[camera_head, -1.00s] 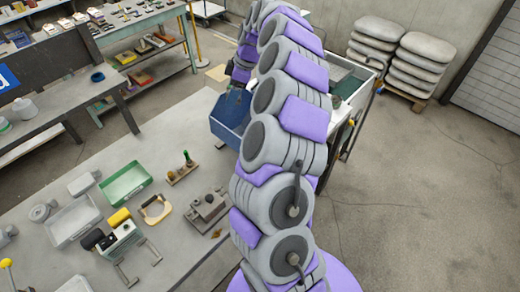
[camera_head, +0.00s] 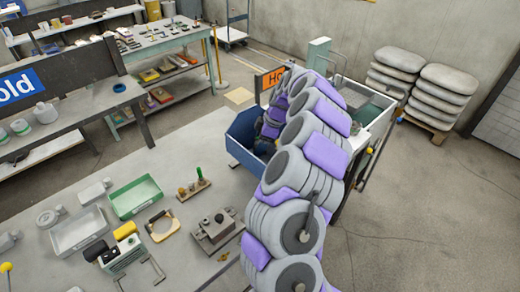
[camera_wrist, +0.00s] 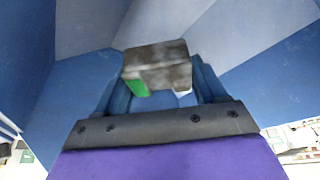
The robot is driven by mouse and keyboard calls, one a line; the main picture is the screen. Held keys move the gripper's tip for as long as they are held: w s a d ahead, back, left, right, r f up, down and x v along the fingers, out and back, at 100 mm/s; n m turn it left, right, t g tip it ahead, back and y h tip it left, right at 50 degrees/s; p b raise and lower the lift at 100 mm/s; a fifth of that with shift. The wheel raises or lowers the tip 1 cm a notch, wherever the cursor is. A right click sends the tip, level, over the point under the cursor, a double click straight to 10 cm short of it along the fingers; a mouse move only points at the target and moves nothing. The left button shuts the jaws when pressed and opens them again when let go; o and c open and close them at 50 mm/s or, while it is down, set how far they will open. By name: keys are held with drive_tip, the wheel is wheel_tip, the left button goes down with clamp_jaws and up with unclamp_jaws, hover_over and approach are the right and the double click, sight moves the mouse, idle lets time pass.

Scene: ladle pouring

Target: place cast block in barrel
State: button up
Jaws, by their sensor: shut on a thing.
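The cast block (camera_wrist: 158,58) is a rough grey block held between the blue fingers of my gripper (camera_wrist: 160,82) in the wrist view. A bit of green shows under the block's left side. The blue faceted walls of an open container (camera_wrist: 225,35), which I take to be the barrel, surround the gripper in that view. In the head view this blue container (camera_head: 243,155) stands beyond the workbench edge, and my arm reaches down into it. The block is hidden there. Whether the block touches the container's floor I cannot tell.
The workbench (camera_head: 165,165) on the left holds a green tray (camera_head: 134,196), a grey tray (camera_head: 79,231), and a grey metal fixture (camera_head: 215,230). A white cart (camera_head: 375,110) stands right behind my arm. Stacked sacks (camera_head: 440,95) are at the back right. The right floor is clear.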

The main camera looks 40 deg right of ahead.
wheel_tip(320, 180, down, 3)
drive_tip(key=shift+r, duration=0.15)
drive_tip(key=shift+f+b, duration=0.45)
drive_tip(key=shift+b, duration=0.1)
drive_tip(key=shift+f, duration=0.1)
drive_tip(key=o, duration=1.3)
